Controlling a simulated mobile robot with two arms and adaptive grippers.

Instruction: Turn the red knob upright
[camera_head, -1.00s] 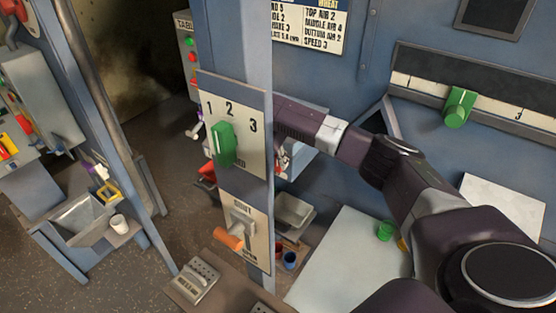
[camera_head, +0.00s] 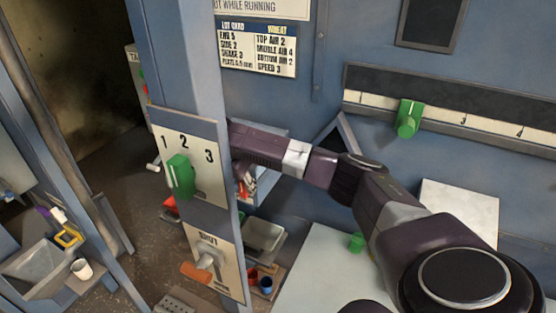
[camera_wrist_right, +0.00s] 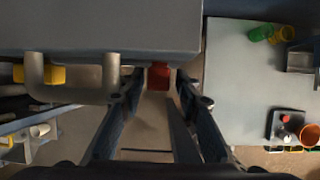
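A red knob-like block (camera_wrist_right: 159,76) shows in the right wrist view, just under the edge of a grey housing. My right gripper (camera_wrist_right: 160,90) has its two fingers apart, one on each side of the red block, with a visible gap on both sides. In the head view, my right arm reaches left behind the blue post. The right gripper (camera_head: 246,180) is mostly hidden there, with a bit of red close to it. Which way the red knob points cannot be made out. My left gripper is not in view.
The blue post carries a 1-2-3 panel with a green knob (camera_head: 180,176) and an orange-handled lever (camera_head: 196,271) below. A green slider knob (camera_head: 409,118) sits on a scale at right. A pale table (camera_head: 325,275) stands below my arm.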

